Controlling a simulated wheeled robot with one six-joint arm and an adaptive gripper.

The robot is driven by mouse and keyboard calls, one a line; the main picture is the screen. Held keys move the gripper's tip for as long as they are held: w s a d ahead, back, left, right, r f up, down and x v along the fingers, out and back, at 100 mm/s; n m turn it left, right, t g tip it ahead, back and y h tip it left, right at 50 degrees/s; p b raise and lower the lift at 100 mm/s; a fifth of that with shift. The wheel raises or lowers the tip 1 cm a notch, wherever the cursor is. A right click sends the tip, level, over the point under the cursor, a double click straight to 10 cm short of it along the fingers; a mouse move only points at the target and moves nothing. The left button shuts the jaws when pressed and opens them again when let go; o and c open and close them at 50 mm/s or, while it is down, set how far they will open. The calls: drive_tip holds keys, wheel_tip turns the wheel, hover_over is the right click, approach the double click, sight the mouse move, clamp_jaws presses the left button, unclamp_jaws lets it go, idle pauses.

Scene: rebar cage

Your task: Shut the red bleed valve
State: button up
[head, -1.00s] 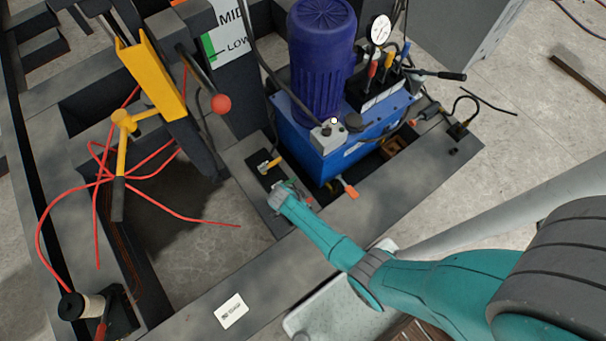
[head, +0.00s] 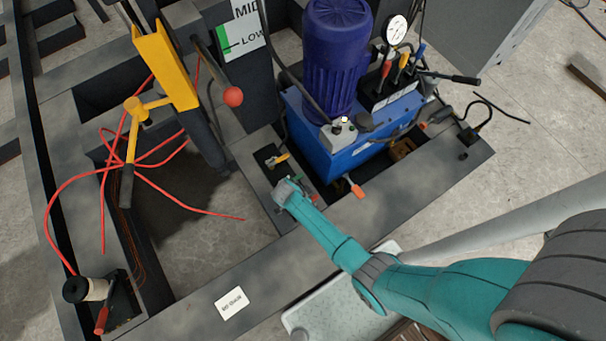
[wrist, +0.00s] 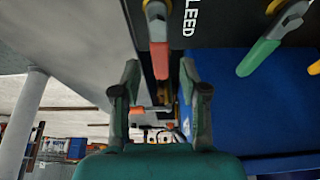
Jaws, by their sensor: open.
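The red bleed valve handle (wrist: 158,58) hangs at the top middle of the wrist view, a metal lever with a red sleeve, beside white lettering that reads "LEED". My gripper (wrist: 159,76) is open, with one dark finger on each side of the red sleeve's lower end. I see a gap on both sides and no clear contact. In the head view my gripper (head: 284,190) is low over the dark plate beside the blue pump unit. There my wrist covers most of the valve.
A green-sleeved handle (wrist: 258,57) stands right of the red one on the same dark panel. An orange-tipped lever (head: 356,190) sticks out by the blue pump unit (head: 325,150). A red-knobbed lever (head: 233,96) and yellow bracket (head: 165,65) stand to the left.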

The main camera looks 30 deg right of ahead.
drive_tip(key=v, duration=1)
drive_tip(key=shift+r, duration=0.3)
drive_tip(key=shift+a, duration=0.1)
